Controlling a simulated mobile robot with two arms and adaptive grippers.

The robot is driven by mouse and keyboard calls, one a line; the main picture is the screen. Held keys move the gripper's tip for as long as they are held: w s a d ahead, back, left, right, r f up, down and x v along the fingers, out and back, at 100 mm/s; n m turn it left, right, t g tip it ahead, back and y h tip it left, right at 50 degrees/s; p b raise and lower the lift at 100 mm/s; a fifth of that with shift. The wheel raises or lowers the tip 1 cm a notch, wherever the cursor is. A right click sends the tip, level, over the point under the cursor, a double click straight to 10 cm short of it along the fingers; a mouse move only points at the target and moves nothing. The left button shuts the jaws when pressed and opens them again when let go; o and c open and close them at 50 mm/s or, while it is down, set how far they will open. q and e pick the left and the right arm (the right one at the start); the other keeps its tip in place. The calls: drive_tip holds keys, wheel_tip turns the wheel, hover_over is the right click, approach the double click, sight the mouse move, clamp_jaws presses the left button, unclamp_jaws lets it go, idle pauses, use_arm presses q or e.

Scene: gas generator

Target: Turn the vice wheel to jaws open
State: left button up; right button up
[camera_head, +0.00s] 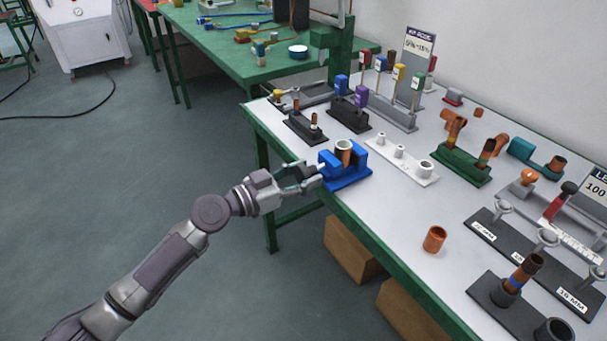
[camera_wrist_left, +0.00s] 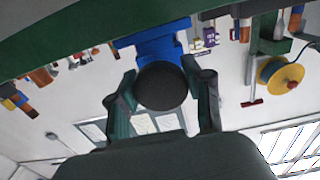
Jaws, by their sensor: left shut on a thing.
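The blue vice (camera_head: 347,180) sits at the near left edge of the white-topped bench, with a copper-coloured pipe piece (camera_head: 343,150) upright between its jaws. In the left wrist view the vice (camera_wrist_left: 152,36) is behind its round dark wheel (camera_wrist_left: 161,88). My left gripper (camera_head: 308,175) reaches in from the left at the wheel. In the left wrist view its two fingers (camera_wrist_left: 163,96) are on either side of the wheel, shut on it. In the head view the fingers largely hide the wheel. My right gripper is not in view.
A white pipe stand (camera_head: 400,160) and black stands (camera_head: 305,128) are beside the vice. A loose copper ring (camera_head: 434,239) lies on the bench front. A green fixture (camera_head: 462,163) stands farther right. The floor (camera_head: 130,190) left of the bench is clear.

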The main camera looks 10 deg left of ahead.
use_arm(q)
drive_tip(key=shift+n, duration=0.7)
drive_tip(key=shift+n+b, duration=0.3)
drive_tip(key=shift+n, duration=0.5)
drive_tip(key=n, duration=0.3)
drive_tip(key=shift+n, duration=1.4)
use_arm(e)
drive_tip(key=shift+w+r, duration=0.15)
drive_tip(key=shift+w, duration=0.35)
